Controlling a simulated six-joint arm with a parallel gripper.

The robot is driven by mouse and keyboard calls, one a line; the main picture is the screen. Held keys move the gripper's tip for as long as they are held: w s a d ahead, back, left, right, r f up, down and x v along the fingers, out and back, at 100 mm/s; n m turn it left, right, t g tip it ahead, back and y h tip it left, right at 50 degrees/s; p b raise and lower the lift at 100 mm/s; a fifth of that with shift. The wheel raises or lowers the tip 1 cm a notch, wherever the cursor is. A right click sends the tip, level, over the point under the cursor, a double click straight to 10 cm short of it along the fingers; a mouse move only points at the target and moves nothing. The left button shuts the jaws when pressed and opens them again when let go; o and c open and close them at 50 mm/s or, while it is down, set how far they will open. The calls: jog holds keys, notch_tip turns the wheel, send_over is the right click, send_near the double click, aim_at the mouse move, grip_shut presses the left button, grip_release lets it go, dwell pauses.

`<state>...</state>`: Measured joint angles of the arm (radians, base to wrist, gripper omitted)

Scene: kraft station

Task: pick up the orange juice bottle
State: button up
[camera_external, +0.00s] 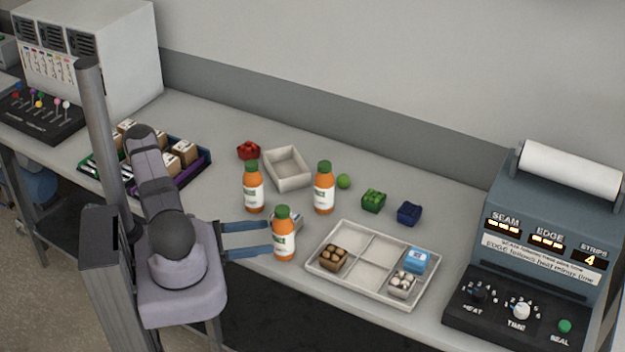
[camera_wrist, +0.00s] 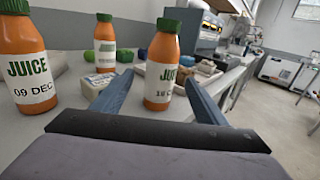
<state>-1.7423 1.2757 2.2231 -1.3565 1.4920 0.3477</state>
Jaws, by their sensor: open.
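Three orange juice bottles with green caps stand upright on the grey table. The front bottle (camera_external: 284,240) is right at the tips of my gripper (camera_external: 271,238). My gripper (camera_wrist: 158,82) is open, level and empty; I cannot tell whether a finger touches the bottle. A second bottle (camera_external: 253,188) stands behind to the left, labelled JUICE 09 DEC in the wrist view (camera_wrist: 28,65). The third bottle (camera_external: 324,188) stands farther back to the right.
A divided tray (camera_external: 368,245) with small cartons lies right of the front bottle. A small pale package (camera_wrist: 100,83) lies beside the left finger. Behind are an empty grey box (camera_external: 287,168), a red item (camera_external: 249,150), a green ball (camera_external: 344,181) and green and blue blocks.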

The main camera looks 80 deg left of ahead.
aim_at(282, 209)
jog(key=shift+w+d, duration=0.15)
jog(key=shift+w, duration=1.55)
jog(key=shift+w+d, duration=0.15)
jog(key=shift+w, duration=1.55)
jog(key=shift+c, duration=0.5)
jog(key=c, duration=1.2)
jog(key=shift+c, duration=0.2)
notch_tip(282, 209, up, 10)
jog(key=p, duration=0.8)
